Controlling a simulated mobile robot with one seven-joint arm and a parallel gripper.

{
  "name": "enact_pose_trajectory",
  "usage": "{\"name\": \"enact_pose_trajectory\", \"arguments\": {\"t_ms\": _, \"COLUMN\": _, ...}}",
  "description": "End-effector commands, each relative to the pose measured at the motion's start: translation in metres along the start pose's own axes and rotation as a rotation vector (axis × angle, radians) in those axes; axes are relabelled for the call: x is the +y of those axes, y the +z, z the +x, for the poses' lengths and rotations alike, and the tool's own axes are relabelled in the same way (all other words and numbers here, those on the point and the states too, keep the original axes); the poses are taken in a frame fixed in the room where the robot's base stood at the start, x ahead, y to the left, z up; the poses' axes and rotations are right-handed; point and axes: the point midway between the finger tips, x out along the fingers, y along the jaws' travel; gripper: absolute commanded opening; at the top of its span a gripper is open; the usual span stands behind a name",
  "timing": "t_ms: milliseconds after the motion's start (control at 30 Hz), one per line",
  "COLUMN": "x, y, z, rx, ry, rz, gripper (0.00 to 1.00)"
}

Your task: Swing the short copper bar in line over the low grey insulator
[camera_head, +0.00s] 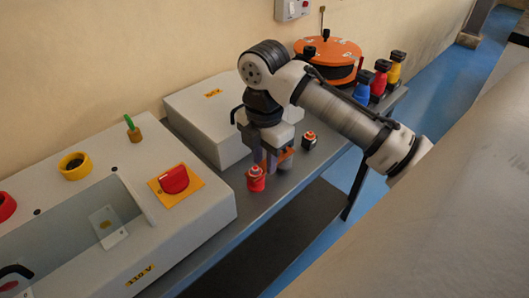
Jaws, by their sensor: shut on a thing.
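My gripper (267,160) points down over the bench, between a red insulator and a dark one. Its fingers are shut on an orange-brown piece, which I take for the short copper bar (285,155); only small parts of it show beside the fingers. The red insulator (256,181) stands just in front of the gripper. The dark insulator (309,143), with a red and pale top, stands to the right, apart from the fingers. I cannot make out a low grey insulator; the gripper may hide it. How the bar lines up cannot be told.
A grey panel box (190,226) with a red rotary switch (173,179) stands at the left. A lower grey box (205,108) is behind my gripper. An orange-topped reel (328,48) and blue, red and yellow insulators (379,80) stand farther back. The bench front (262,203) is bare.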

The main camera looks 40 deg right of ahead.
Motion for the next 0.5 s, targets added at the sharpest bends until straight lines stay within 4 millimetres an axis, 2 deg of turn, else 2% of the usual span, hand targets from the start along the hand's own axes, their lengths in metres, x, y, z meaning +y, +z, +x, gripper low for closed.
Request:
{"name": "enact_pose_trajectory", "arguments": {"t_ms": 300, "x": 0.0001, "y": -0.0009, "z": -0.0001, "rx": 0.001, "ry": 0.001, "rz": 0.001, "gripper": 0.00}}
{"name": "enact_pose_trajectory", "arguments": {"t_ms": 333, "x": 0.0001, "y": -0.0009, "z": -0.0001, "rx": 0.001, "ry": 0.001, "rz": 0.002, "gripper": 0.28}}
{"name": "enact_pose_trajectory", "arguments": {"t_ms": 500, "x": 0.0001, "y": -0.0008, "z": -0.0001, "rx": 0.001, "ry": 0.001, "rz": 0.002, "gripper": 0.50}}
